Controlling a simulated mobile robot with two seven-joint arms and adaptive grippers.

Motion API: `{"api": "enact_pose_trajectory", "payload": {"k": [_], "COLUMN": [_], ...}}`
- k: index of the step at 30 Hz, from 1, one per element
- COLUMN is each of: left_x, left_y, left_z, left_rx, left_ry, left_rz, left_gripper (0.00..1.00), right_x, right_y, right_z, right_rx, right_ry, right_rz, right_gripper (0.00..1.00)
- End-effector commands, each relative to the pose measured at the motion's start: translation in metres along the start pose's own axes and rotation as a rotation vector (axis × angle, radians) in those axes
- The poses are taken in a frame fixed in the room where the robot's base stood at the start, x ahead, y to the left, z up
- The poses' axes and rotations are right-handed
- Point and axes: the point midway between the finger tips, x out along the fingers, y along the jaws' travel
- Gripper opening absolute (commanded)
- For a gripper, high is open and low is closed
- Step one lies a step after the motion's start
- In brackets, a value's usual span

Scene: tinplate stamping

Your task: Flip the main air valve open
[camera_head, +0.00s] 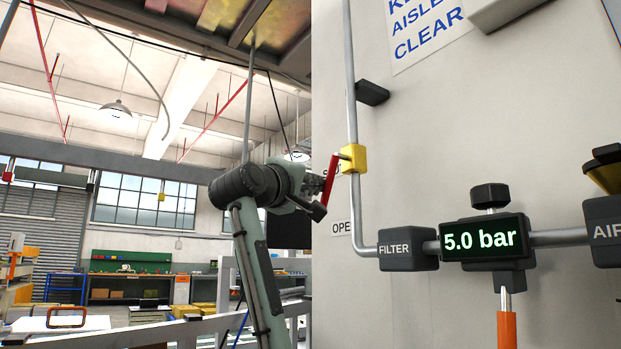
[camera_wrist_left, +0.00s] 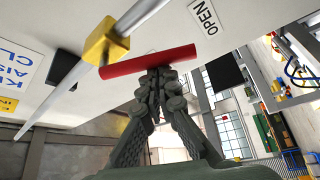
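The main air valve is a yellow block (camera_head: 353,158) on a vertical grey pipe against a pale panel, with a red lever (camera_head: 330,180). In the head view the lever slants down and slightly left. In the left wrist view the yellow block (camera_wrist_left: 106,45) and red lever (camera_wrist_left: 125,66) show close up, the lever's free end near an OPEN label (camera_wrist_left: 206,17). My left gripper (camera_head: 318,186) is at the lever; its fingertips (camera_wrist_left: 158,73) are together against the lever's edge, not visibly around it. Another label beside the lever is mostly hidden. My right gripper is out of view.
Below the valve the pipe bends right to a filter block (camera_head: 407,249), a display reading 5.0 bar (camera_head: 480,240) and another dark block (camera_head: 604,232). A dark bracket (camera_head: 372,92) juts from the panel above. A railing and workbenches stand at left.

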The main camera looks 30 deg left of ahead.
Motion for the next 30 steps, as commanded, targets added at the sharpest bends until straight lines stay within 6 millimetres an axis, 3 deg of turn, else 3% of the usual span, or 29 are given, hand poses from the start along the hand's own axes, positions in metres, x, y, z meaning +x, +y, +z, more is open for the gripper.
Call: {"api": "enact_pose_trajectory", "payload": {"k": [12,30], "left_x": [-0.011,-0.014], "left_y": [0.002,0.005], "left_z": [0.020,0.028], "left_rx": [0.003,0.005], "left_ry": [-0.004,-0.006], "left_rz": [0.001,0.002], "left_gripper": [0.00,0.00], "right_x": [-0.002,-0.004], "right_y": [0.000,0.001], "right_z": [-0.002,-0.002], "right_rx": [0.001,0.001], "right_ry": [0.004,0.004], "right_rz": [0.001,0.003], "right_gripper": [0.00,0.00]}}
